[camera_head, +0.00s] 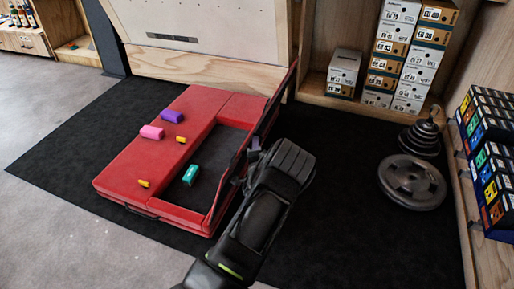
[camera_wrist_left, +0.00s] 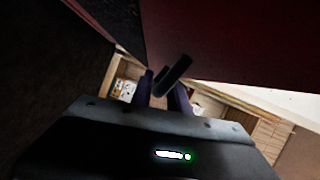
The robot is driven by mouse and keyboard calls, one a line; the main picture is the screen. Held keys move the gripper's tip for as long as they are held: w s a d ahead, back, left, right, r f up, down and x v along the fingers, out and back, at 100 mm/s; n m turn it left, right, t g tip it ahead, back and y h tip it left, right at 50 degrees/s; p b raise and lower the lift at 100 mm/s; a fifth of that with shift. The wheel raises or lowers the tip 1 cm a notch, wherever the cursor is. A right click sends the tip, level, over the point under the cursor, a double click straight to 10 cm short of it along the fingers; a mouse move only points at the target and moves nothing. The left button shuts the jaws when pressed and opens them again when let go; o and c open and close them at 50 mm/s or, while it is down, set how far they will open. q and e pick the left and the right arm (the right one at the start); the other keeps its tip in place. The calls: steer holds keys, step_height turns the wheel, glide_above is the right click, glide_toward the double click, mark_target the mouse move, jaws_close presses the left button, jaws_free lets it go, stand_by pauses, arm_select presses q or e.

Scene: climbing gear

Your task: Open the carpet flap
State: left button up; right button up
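The red pad (camera_head: 130,168) lies on the dark floor mat in the head view, with a dark recess (camera_head: 215,150) on its right side. The carpet flap (camera_head: 284,92) stands steeply raised along the recess's right edge, seen nearly edge-on. My left gripper (camera_head: 247,160) is beside the flap, and my wrist hides part of it. In the left wrist view its two fingers (camera_wrist_left: 164,98) are apart, with a dark bar (camera_wrist_left: 174,75) showing between or in front of them. I cannot tell whether they touch it. A dark red surface (camera_wrist_left: 240,40) fills the upper right. My right gripper is not in view.
A purple block (camera_head: 172,117), a pink block (camera_head: 151,132) and small yellow pieces lie on the pad. A teal block (camera_head: 190,175) lies at the recess. Weight plates (camera_head: 412,182) and shoe boxes (camera_head: 400,50) are at the right.

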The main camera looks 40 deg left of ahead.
arm_select(q)
steer(key=shift+o, duration=1.6)
steer(key=shift+s+f, duration=0.1)
steer(key=shift+s, duration=0.05)
steer(key=p+v, duration=0.2)
steer(key=v, duration=0.5)
steer(key=shift+s+d+p, duration=0.2)
steer(key=shift+d+p, duration=0.05)
steer(key=shift+p, duration=0.1)
steer(key=shift+s+d, duration=0.1)
